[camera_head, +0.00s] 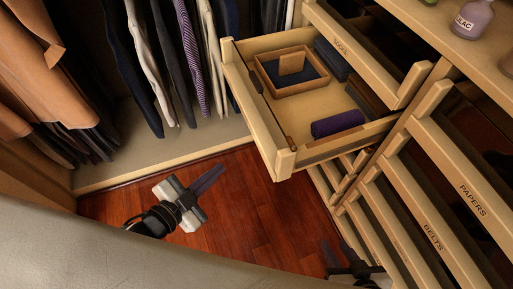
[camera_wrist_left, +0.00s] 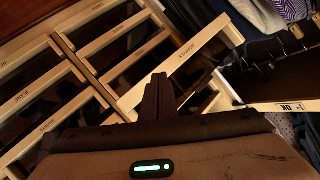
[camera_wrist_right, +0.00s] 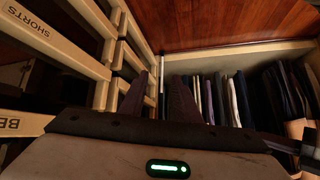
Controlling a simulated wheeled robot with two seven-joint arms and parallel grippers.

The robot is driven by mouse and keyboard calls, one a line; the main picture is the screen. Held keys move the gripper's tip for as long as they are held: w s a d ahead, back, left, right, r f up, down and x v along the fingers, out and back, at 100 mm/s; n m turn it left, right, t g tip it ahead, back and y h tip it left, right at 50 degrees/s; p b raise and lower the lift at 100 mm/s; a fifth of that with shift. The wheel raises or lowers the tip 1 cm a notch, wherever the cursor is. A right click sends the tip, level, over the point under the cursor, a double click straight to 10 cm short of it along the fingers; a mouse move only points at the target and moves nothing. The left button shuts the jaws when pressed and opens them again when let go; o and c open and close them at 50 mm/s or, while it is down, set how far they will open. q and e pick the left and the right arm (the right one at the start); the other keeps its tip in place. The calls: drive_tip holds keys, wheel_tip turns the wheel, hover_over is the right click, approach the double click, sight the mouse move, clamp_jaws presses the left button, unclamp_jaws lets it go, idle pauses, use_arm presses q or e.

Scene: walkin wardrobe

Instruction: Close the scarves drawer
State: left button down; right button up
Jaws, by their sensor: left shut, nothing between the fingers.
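One drawer (camera_head: 262,112) stands pulled out at the top of the unit, its front towards the left. It holds a wooden tray (camera_head: 268,82), a rolled purple cloth (camera_head: 338,123) and dark folded cloths. No label on its front can be read in the head view. A protruding drawer front (camera_wrist_left: 180,64) in the left wrist view bears a label too small to read surely. My left gripper (camera_head: 208,180) is shut and empty, left of the open drawer and apart from it. My right gripper (camera_wrist_right: 158,90) is open and empty, low beside the drawer unit; in the head view it is dim.
Clothes (camera_head: 172,60) hang at the back, and brown garments (camera_head: 35,90) hang at the left. The red wooden floor (camera_head: 245,215) is clear. A bottle (camera_head: 474,20) stands on the counter.

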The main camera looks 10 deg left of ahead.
sight(280, 140)
use_arm(q)
wheel_tip(280, 140, up, 5)
drive_tip(key=m+g+h+b, duration=0.4)
drive_tip(key=m+h, duration=0.6)
drive_tip(key=m, duration=0.8)
drive_tip(key=x, duration=1.3)
drive_tip(key=shift+w+d, duration=0.1)
drive_tip(key=shift+w, duration=0.45)
drive_tip(key=shift+w+d, duration=0.2)
drive_tip(key=shift+d, duration=0.1)
